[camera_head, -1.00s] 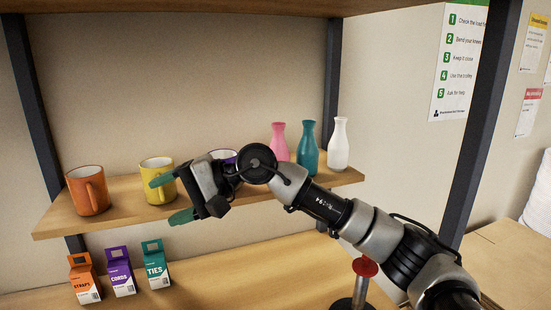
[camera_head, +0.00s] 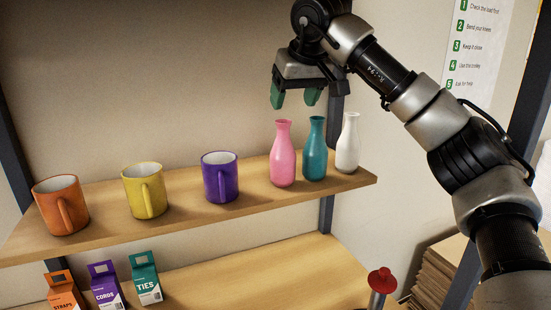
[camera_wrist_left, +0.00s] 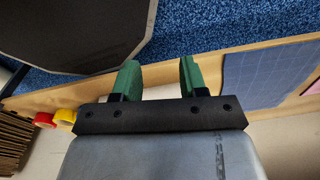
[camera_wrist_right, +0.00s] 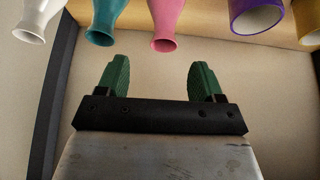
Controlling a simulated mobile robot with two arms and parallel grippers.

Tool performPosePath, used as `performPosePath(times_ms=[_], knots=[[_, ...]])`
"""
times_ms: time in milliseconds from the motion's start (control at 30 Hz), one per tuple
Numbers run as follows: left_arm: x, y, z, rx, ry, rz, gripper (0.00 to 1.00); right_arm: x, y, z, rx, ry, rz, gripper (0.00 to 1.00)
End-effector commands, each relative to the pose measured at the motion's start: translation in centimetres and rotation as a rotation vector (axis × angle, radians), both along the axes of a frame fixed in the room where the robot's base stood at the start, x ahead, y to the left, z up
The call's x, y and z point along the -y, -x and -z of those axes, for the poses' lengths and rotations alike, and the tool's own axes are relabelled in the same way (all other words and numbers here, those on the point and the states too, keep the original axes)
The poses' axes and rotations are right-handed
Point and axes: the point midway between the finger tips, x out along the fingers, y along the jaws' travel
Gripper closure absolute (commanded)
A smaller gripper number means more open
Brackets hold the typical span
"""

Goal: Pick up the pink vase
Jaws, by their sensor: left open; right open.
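The pink vase (camera_head: 283,156) stands upright on the wooden shelf, left of the teal vase (camera_head: 314,150) and the white vase (camera_head: 348,145). My right gripper (camera_head: 296,98) is open and empty, fingers down, above the pink vase and apart from it. In the right wrist view the pink vase (camera_wrist_right: 165,22) shows its mouth, at the top of the picture beyond the gap between the open fingers (camera_wrist_right: 157,80). My left gripper (camera_wrist_left: 157,75) is open and empty in the left wrist view and is not in the head view.
Purple (camera_head: 220,180), yellow (camera_head: 145,193) and orange (camera_head: 61,207) mugs stand left of the vases on the shelf (camera_head: 260,200). Small cartons (camera_head: 107,288) stand on the lower surface. A red-topped stand (camera_head: 382,280) is at lower right. A dark upright (camera_head: 327,215) is behind the shelf's right end.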

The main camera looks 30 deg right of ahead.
Motion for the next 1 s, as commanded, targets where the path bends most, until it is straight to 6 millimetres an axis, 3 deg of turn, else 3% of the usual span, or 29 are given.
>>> performPosePath(times_ms=[167,467,733,1000], knots=[[0.0,-0.7,-0.5,0.01,0.0,-0.001,0.57,0.1,-1.4,2.5,-0.003,0.001,0.0,0.33],[-0.2,2.9,-1.0,-0.045,-0.004,-0.001,0.57,-0.1,-2.9,4.8,-0.002,-0.001,0.0,0.33],[-0.1,1.1,-2.4,-0.017,-0.002,-0.001,0.57,-0.3,-5.0,8.0,-0.002,-0.001,0.0,0.33],[0.0,0.3,-2.5,-0.004,0.0,-0.001,0.57,-0.3,-5.3,8.5,0.001,-0.002,0.0,0.33]])
